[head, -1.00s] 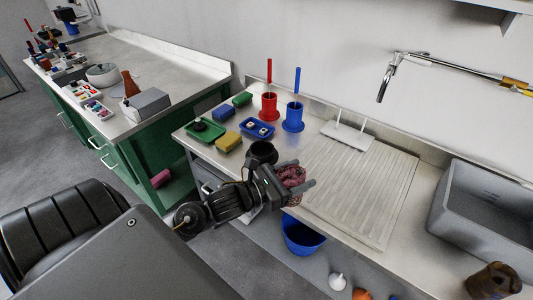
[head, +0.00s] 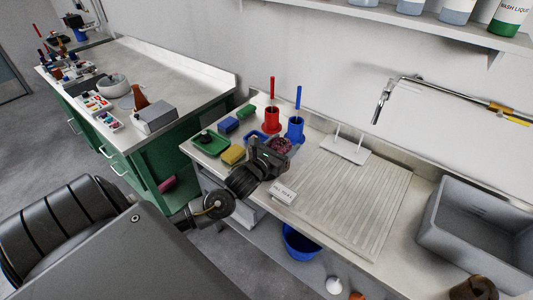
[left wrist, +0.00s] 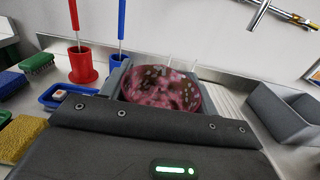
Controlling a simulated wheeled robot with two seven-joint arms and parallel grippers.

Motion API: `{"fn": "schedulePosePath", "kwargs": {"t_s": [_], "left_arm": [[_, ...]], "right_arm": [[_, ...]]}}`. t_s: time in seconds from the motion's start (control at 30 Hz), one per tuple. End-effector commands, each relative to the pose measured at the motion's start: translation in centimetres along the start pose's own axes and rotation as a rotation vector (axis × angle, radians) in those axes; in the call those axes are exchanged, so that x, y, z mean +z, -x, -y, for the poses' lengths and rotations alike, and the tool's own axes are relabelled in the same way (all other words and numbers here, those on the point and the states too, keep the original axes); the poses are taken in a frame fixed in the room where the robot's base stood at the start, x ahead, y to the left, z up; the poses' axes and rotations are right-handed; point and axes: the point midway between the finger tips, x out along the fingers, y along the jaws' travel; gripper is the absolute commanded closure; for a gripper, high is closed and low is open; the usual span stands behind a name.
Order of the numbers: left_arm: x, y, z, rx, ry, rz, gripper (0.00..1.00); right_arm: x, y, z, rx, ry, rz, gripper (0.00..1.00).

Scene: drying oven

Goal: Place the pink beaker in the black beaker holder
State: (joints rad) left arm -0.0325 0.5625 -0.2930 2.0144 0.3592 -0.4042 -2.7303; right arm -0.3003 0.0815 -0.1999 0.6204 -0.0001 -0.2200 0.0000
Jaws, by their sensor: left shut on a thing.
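The pink beaker (head: 281,145), dark pink and mottled, is held by my left gripper (head: 276,152) above the counter, near the blue tray. In the left wrist view the beaker (left wrist: 160,88) sits between the fingers with its round top facing the camera. The gripper is shut on it. I cannot make out the black beaker holder now; the gripper and arm cover the part of the counter where a black round thing stood earlier. My right gripper is not in view.
A red holder (head: 271,120) and a blue holder (head: 294,130), each with an upright stick, stand close behind the beaker. Sponges, a green tray (head: 210,143) and a blue tray (left wrist: 62,97) lie to the left. A ribbed draining board (head: 350,205) and grey sink (head: 480,225) lie right.

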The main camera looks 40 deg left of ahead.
Motion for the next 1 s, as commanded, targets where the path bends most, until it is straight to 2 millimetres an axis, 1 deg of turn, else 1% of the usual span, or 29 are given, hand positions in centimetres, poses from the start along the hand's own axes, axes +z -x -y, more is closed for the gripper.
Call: {"fn": "schedulePosePath", "kwargs": {"t_s": [0.03, 0.23, 0.3, 0.4, 0.53, 0.83, 0.97, 1.0], "left_arm": [[-1.4, -0.6, -1.3, 0.002, -0.008, 0.003, 0.69], [-3.5, -2.8, -5.8, 0.003, -0.005, 0.003, 0.69], [-5.3, -3.2, -6.7, 0.001, -0.002, 0.0, 0.69], [-6.6, -3.8, -7.9, 0.001, -0.001, 0.001, 0.69], [-7.5, -4.3, -8.8, 0.0, 0.0, 0.003, 0.69], [-7.9, -4.5, -9.3, -0.001, 0.0, 0.002, 0.69], [-9.2, -4.9, -10.0, 0.001, -0.001, 0.002, 0.69], [-10.0, -4.8, -9.9, -0.001, 0.002, 0.001, 0.69]], "right_arm": [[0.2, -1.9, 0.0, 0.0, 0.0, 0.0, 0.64], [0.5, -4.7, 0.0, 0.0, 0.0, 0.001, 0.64], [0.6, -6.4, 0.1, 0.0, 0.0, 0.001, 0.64], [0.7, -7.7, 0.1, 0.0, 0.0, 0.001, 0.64], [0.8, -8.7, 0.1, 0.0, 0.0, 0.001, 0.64], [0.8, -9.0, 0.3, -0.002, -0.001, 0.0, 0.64], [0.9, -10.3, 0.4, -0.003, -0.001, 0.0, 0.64], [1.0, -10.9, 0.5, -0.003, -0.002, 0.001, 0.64]]}}
